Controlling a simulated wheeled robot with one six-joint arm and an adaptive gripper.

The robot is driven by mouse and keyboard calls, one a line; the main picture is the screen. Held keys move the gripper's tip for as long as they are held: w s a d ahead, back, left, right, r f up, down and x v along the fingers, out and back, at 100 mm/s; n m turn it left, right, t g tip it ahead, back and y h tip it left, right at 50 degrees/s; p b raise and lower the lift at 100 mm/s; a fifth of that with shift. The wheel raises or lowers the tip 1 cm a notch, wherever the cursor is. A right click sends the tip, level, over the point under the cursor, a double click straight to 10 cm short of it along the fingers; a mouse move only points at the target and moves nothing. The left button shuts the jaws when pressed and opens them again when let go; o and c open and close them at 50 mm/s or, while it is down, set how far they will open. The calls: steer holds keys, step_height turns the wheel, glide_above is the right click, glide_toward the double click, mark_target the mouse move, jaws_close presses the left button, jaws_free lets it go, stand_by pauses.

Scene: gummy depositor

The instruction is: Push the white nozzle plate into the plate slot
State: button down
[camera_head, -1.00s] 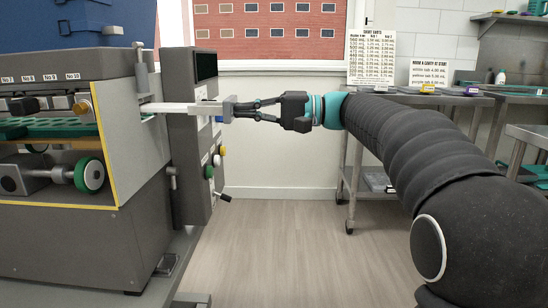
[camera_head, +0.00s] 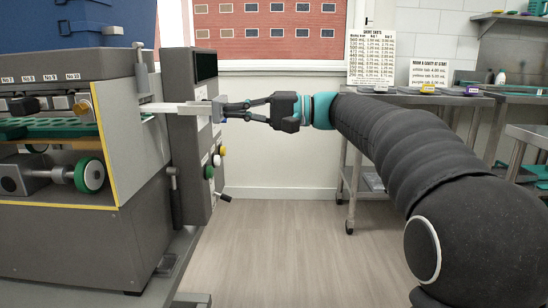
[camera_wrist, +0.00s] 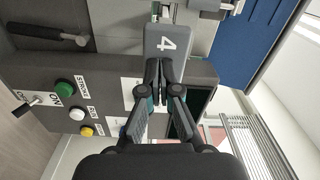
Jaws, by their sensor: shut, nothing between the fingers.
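The white nozzle plate (camera_head: 162,107) juts level from the plate slot (camera_head: 146,116) in the machine's side, its far part hidden inside. Its grey end tab (camera_head: 203,108) points right, toward my arm. In the wrist view the tab (camera_wrist: 167,41) is marked "4". My gripper (camera_head: 224,109) is shut with nothing between the fingers. Its fingertips are at the tab's outer end and look to be touching it. The fingertips also show in the wrist view (camera_wrist: 159,68), right against the tab's edge.
A grey control column (camera_head: 190,150) stands close by the plate, with a dark screen and green, white and yellow buttons (camera_wrist: 66,89). A black-handled lever (camera_head: 224,197) sticks out low on it. A steel table (camera_head: 400,97) stands behind my arm. Open floor lies in the middle.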

mark_target(207, 111)
steer(key=shift+w+a, duration=0.1)
steer(key=shift+a, duration=3.05)
